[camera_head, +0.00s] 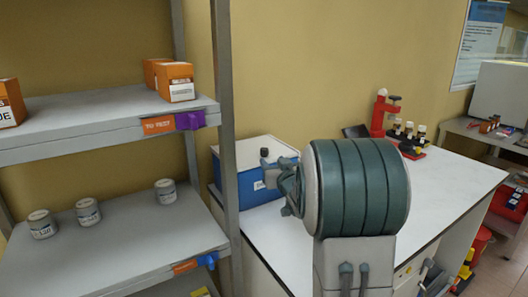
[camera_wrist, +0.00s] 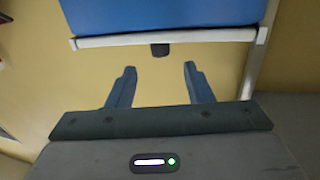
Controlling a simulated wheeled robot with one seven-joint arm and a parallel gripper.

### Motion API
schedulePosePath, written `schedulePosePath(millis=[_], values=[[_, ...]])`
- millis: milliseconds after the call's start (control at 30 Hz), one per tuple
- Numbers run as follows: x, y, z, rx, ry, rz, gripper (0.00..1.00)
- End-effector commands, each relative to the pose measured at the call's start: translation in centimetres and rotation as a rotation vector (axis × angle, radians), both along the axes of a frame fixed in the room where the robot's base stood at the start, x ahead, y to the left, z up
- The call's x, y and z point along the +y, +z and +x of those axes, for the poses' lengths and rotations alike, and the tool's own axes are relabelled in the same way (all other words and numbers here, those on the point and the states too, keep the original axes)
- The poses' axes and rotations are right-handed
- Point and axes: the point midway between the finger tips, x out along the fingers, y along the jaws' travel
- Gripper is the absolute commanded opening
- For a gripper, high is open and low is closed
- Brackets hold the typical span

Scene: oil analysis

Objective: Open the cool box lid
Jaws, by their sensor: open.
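The cool box (camera_head: 232,183) is blue with a white lid (camera_head: 243,148) and stands on the white counter next to the shelf rack. The lid looks closed. My gripper (camera_head: 272,170) is at the box's right side, and my arm hides part of it in the head view. In the wrist view the blue box (camera_wrist: 160,15) fills the top, with the white lid edge (camera_wrist: 200,36) below it. A small black tab (camera_wrist: 160,50) sticks out from that edge. My gripper (camera_wrist: 160,68) is open and empty, its two fingers apart, with the tab just beyond and between the tips.
A grey shelf rack (camera_head: 227,120) stands close to the box's left, holding orange boxes (camera_head: 176,82) and several small tins (camera_head: 165,191). A red device (camera_head: 380,115) and small bottles (camera_head: 408,130) stand farther back on the counter (camera_head: 450,180). The counter's right part is clear.

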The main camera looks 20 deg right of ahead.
Motion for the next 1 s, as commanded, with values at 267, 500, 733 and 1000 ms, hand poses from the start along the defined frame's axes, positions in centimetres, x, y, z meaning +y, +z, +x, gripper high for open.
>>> schedulePosePath(millis=[267,500,733,1000], values=[[-0.2,0.1,5.4,0.002,0.000,-0.001,0.47],[-0.3,0.0,8.4,0.002,-0.002,-0.001,0.47],[-0.3,-0.1,9.3,0.002,-0.002,0.000,0.47],[-0.3,0.0,9.3,0.002,-0.002,0.000,0.30]])
